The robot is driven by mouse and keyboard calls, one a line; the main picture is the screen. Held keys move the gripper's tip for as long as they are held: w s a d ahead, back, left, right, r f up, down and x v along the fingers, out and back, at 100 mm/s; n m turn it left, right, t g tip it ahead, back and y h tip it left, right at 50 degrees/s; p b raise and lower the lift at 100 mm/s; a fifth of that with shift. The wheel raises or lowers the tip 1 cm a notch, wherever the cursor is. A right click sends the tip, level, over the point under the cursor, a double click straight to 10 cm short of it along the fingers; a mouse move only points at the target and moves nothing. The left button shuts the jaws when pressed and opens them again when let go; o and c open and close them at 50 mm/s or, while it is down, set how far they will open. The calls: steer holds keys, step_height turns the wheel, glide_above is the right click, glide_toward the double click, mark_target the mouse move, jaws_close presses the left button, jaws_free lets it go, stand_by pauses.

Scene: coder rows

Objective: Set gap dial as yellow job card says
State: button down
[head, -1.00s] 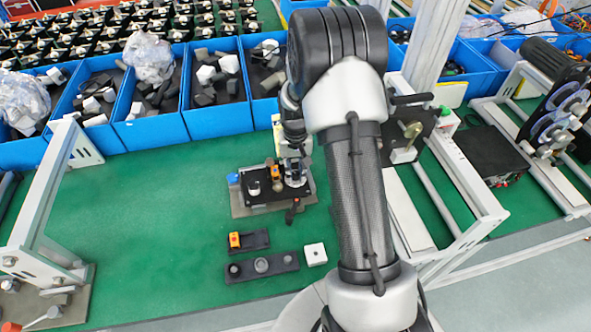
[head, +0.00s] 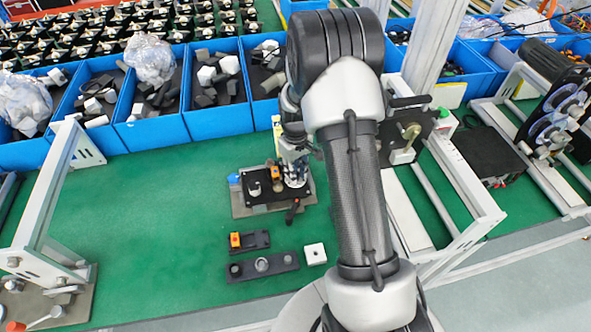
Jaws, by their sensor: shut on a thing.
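My gripper (head: 295,181) points down at the right part of a small fixture with a black top plate (head: 262,204) on a grey base. It is shut on a small part there, which looks to be the gap dial; the fingers hide most of it, and its scale and setting cannot be read. A pale yellow upright card (head: 277,135) stands behind the fixture, partly beside my wrist; its writing is too small to read. A black and white round knob (head: 254,188), an orange part (head: 275,173) and a blue part (head: 234,179) sit on the fixture.
In front lie a black block with an orange piece (head: 235,240), a dark bar with round knobs (head: 262,264) and a white square block (head: 315,253). Blue bins (head: 217,119) line the back. A metal frame (head: 455,200) stands at right.

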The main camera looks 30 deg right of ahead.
steer(key=shift+n, duration=0.8)
steer(key=c, duration=1.4)
jaws_free()
steer(key=shift+c, duration=0.2)
steer(key=shift+r, duration=0.1)
step_height(320, 180, up, 12)
